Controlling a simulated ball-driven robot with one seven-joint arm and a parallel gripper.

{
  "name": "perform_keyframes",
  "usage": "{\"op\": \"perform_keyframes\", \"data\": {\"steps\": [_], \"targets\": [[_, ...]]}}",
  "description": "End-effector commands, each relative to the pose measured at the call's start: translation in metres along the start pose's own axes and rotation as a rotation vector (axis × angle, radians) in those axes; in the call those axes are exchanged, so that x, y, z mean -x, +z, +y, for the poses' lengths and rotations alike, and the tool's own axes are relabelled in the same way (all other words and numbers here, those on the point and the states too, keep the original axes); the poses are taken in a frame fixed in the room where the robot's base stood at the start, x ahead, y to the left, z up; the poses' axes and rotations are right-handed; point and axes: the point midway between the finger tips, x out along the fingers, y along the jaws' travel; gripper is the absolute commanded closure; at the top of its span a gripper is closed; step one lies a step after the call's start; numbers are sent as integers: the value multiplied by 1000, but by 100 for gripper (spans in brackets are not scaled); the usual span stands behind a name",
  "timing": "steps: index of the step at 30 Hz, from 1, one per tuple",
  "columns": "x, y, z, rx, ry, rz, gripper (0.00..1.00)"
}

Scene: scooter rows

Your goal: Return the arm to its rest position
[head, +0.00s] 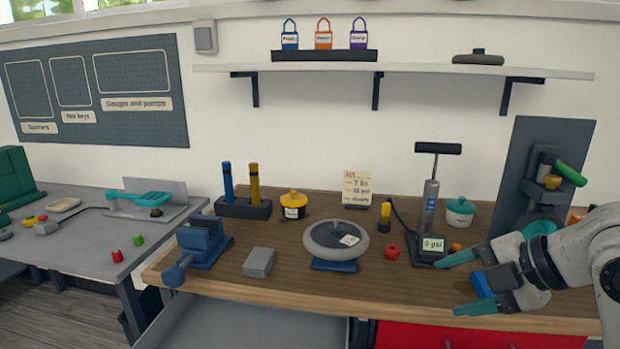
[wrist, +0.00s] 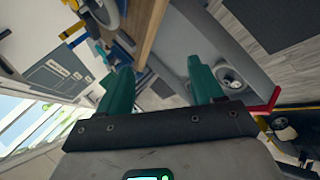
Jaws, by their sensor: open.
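My gripper (head: 468,284) is at the right end of the wooden workbench (head: 300,283) in the head view, its teal fingers spread apart and pointing left. Nothing is between the fingers. My grey-white arm comes in from the right edge. In the wrist view my gripper (wrist: 162,92) also shows its two teal fingers apart and empty, with the bench edge and an open grey drawer beyond. A blue object (head: 482,285) shows partly behind the gripper in the head view.
A floor pump (head: 430,205), red knob (head: 392,252), wheel on a stand (head: 336,240) and blue vise (head: 203,243) stand on the bench. A dark upright panel (head: 545,150) rises behind my arm. A grey side table (head: 85,235) is at left. A shelf (head: 420,70) spans the wall.

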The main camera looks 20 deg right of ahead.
Motion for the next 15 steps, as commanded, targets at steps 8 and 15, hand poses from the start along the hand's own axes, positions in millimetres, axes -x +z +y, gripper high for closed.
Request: {"op": "perform_keyframes", "data": {"steps": [8,15], "targets": [[-88,-36,-68,-687,-27,25,34],[-135,-67,-186,-1221,-170,-145,34]]}}
